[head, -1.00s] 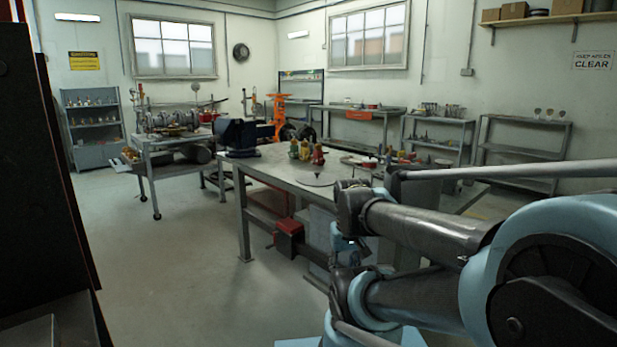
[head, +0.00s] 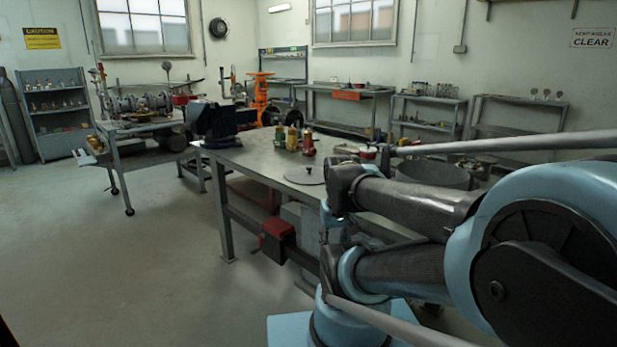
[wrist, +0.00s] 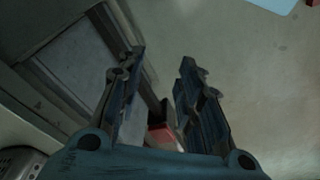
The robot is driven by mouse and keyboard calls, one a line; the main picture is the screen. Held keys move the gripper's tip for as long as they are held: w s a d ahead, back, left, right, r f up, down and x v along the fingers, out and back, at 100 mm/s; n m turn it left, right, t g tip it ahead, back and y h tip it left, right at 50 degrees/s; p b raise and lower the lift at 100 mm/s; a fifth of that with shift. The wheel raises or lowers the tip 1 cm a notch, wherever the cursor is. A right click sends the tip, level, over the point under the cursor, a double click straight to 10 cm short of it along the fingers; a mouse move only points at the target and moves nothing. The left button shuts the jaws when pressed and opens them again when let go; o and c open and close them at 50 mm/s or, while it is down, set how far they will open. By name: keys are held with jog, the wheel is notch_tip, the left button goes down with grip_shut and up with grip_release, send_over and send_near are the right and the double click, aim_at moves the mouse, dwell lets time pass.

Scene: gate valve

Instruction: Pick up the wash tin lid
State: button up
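A flat grey round lid (head: 305,175) with a small dark knob lies on the workbench top (head: 245,155), near its front edge, in the head view. It looks like the wash tin lid. A wide grey round tin (head: 437,174) stands farther right on the bench, partly hidden behind my arm. My gripper (wrist: 161,62) shows in the wrist view with its two fingers apart and nothing between them. It points down past the grey bench frame toward the floor, and the lid is not in that view.
A dark blue vise (head: 215,121) sits at the bench's left corner. A red box (head: 278,234) hangs under the bench's front edge. The floor (head: 130,270) at left is clear.

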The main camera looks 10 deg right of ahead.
jog(key=shift+o, duration=1.2)
jog(key=w+d+r+m+g+y, duration=0.1)
jog(key=w+r+m, duration=0.4)
jog(key=w+r, duration=0.85)
jog(key=w+r+m+g, duration=0.1)
jog(key=w+r+m, duration=0.5)
jog(key=w+r, duration=0.7)
jog(key=m, duration=0.4)
send_over(309, 171)
jog(key=d, duration=0.1)
jog(key=shift+g, duration=0.3)
jog(key=f, duration=1.3)
jog(key=shift+w+d, duration=0.15)
jog(key=shift+w, duration=0.25)
jog(key=shift+a+f, duration=0.25)
jog(key=shift+f, duration=1.05)
jog(key=shift+a+f, duration=0.2)
jog(key=shift+f, duration=1.1)
jog(key=shift+c, duration=0.6)
